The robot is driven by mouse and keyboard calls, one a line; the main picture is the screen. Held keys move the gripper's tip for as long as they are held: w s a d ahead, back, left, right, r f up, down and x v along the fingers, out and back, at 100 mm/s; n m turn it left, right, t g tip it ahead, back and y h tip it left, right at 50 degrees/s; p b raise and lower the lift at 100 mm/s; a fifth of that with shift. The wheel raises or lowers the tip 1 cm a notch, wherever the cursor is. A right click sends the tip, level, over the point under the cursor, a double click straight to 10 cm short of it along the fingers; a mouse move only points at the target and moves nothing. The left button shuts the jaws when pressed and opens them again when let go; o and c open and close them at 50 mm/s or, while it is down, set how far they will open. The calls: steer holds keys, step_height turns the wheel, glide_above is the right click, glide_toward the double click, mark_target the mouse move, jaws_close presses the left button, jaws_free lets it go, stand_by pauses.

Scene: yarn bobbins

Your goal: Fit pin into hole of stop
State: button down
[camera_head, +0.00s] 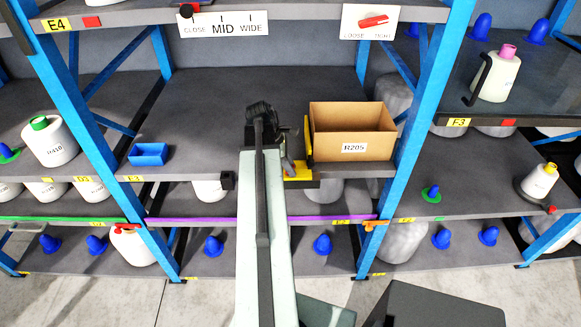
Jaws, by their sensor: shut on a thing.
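The stop appears to be the yellow angled piece (297,172) at the front edge of the middle shelf. Its upright part stands against the left side of the cardboard box, and its foot sits by a black bar (304,184). My arm rises from the bottom and covers the bar's middle. My gripper (288,166) shows only in small part, right of the arm's end and close beside the stop. It is shut on what I take to be the pin, which the arm and gripper hide. I cannot see the hole or whether the pin touches it.
The cardboard box R205 (352,133) stands right of the stop. A black block (228,180) is at the shelf edge left of my arm. A blue bin (148,154) is farther left, with bare shelf between. Blue uprights (415,110) flank this bay. A CLOSE/MID/WIDE label (223,28) is above.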

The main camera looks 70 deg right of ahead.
steer(key=shift+f, duration=0.15)
steer(key=c, duration=1.1)
jaws_free()
steer(key=p+v, duration=0.7)
steer(key=v, duration=0.1)
